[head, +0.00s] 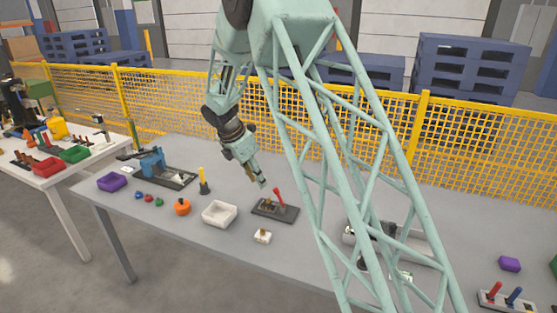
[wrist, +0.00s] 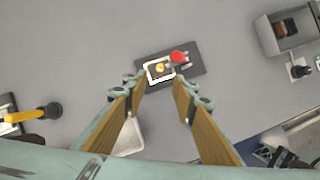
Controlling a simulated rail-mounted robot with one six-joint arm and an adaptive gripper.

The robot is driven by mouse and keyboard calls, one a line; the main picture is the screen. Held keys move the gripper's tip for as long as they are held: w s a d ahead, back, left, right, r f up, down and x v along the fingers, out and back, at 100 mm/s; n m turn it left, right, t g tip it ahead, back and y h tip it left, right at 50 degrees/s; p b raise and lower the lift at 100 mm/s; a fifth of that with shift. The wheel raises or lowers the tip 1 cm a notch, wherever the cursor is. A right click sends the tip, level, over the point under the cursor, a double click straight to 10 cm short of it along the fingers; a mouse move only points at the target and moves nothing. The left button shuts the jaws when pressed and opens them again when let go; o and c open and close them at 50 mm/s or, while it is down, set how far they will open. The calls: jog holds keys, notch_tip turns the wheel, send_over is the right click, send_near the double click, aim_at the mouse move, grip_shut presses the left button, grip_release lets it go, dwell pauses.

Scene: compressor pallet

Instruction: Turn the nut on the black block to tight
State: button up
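The black block (head: 287,214) lies flat on the grey table in the head view, with a red-topped lever upright on it. In the wrist view the black block (wrist: 196,67) is ahead of the fingertips. A small brass nut (wrist: 159,67) shows at its left part, inside a white outline. The nut's fine shape and how tight it sits are too small to tell. My gripper (head: 262,184) points down above the block's back left, apart from it. In the wrist view my gripper (wrist: 159,87) has its two fingers spread wide with nothing between them.
The red lever (wrist: 179,57) stands close beside the nut. A white tray (head: 220,213) is left of the block, and a small white block with a brass top (head: 262,237) is in front. A yellow-handled tool (head: 203,180) stands behind the tray. A grey tray fixture (wrist: 264,37) is farther right.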

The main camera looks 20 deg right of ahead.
jog(key=s+d+r+m, duration=0.2)
jog(key=s+r+m, duration=0.1)
jog(key=s+r, duration=0.3)
jog(key=s+d+r+m+b, duration=0.1)
jog(key=s+d+r+m, duration=0.1)
jog(key=s+r, duration=0.5)
jog(key=shift+d+r+m+y, duration=0.3)
jog(key=shift+d+r+m, duration=0.15)
jog(key=shift+r, duration=0.3)
dwell(0.4)
jog(key=shift+w, duration=0.1)
